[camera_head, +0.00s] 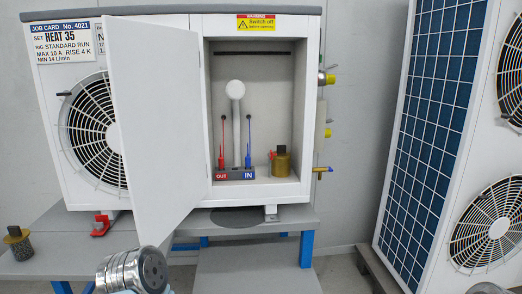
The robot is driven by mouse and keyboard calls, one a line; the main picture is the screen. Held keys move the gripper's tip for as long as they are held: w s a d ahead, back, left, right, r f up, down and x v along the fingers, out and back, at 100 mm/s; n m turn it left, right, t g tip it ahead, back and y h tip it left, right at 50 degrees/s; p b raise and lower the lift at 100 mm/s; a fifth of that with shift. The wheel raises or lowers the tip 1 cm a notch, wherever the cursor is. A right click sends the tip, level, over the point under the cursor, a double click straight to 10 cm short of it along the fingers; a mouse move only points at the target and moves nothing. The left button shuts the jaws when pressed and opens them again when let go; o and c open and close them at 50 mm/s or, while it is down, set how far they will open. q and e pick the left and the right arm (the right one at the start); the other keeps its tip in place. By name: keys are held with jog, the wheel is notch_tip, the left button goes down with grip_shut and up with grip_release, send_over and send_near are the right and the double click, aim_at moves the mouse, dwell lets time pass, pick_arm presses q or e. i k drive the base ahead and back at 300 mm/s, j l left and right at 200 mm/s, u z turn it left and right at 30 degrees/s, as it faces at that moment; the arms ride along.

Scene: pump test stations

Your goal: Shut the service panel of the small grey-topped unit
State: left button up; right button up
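The small grey-topped unit (90,160) stands on a grey bench, with a fan grille on its left side. Its white service panel (157,125) is open, swung out toward me on its left side, and covers part of the fan grille. The open bay (270,75) shows a block with a red OUT port and a blue IN port, two thin probes, a white round-topped post and a brass fitting (281,162). No gripper fingers show; only silver links of mine rise at the bottom edge, below the panel.
A tall white unit (440,190) with a blue finned face and fans stands at the right. A brass-and-black fitting (18,243) sits on the bench (60,262) at the left. A red fitting (101,225) lies near the unit's left foot. Valves stick out of the unit's right side.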

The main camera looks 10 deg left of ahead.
aim_at(153, 70)
jog(key=k+j+z, duration=0.1)
jog(key=j, duration=0.35)
jog(key=k+j, duration=0.15)
jog(key=j, duration=0.3)
jog(key=k+j+z, duration=0.15)
jog(key=j, duration=0.3)
jog(key=i+j+z, duration=0.1)
jog(key=j, duration=0.45)
jog(key=j+z, duration=0.1)
jog(key=j, duration=0.45)
jog(key=k+z, duration=0.2)
jog(key=k, duration=0.25)
jog(key=i+j, duration=0.3)
jog(key=i, duration=0.15)
